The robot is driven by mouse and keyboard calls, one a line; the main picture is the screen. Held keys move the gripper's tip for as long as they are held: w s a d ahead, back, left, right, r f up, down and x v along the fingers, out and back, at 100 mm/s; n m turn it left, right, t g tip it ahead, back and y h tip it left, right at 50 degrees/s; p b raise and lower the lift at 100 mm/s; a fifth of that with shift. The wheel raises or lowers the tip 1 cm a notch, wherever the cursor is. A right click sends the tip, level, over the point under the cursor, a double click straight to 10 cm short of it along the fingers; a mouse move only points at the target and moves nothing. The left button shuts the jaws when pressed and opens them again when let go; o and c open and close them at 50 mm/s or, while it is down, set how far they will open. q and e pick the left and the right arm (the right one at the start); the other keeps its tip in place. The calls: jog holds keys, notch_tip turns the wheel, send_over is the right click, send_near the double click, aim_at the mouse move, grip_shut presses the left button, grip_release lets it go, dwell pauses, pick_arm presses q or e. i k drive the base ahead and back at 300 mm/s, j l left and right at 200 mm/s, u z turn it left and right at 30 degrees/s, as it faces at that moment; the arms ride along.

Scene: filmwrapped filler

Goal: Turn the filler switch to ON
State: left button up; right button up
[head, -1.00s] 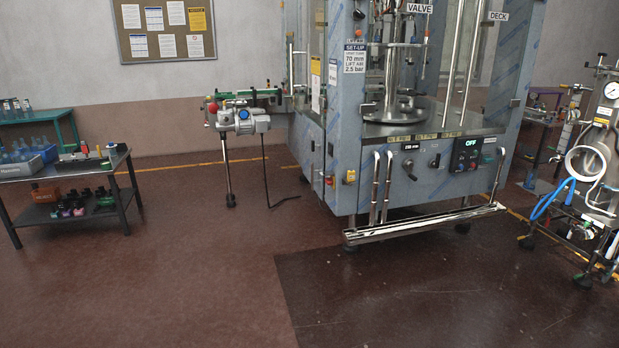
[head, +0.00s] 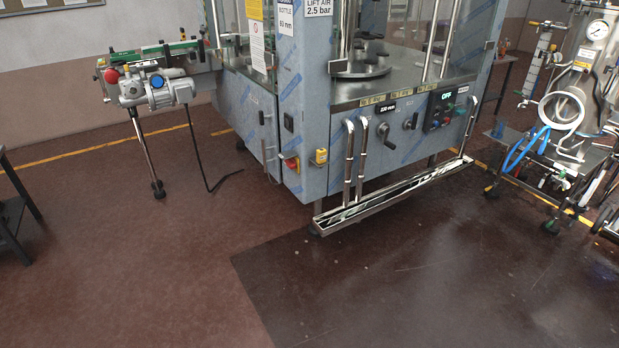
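The filler (head: 310,110) is a large film-wrapped machine ahead of me, upper middle to right in the head view. Its front carries a black control panel (head: 446,108) with green "OFF" lettering and small coloured buttons. Left of the panel are a dark rotary knob (head: 411,121) and a display reading roughly 230 mm. On the left side face is a red-and-yellow switch (head: 291,163), near a yellow box (head: 320,156) at the corner. Which of these is the filler switch I cannot tell for certain. Neither of my grippers shows.
A chrome rail with a low tray (head: 395,195) juts out along the filler's front. A conveyor motor (head: 157,88) on a leg stands left. A wheeled cart with a gauge, vessel and blue hoses (head: 530,140) stands right. A dark table (head: 15,210) is at the left edge. The floor in front is clear.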

aim_at(291, 164)
jog(key=i+j+u, duration=0.1)
jog(key=i+j, duration=0.3)
jog(key=i+z, duration=0.15)
jog(key=z, duration=0.55)
jog(key=i+j+z, duration=0.2)
jog(key=j, duration=0.15)
jog(key=i+j+z, duration=0.25)
jog(key=j+z, duration=0.2)
jog(key=j, duration=0.25)
jog(key=i+j+z, duration=0.1)
jog(key=j+z, duration=0.35)
jog(key=j, duration=0.3)
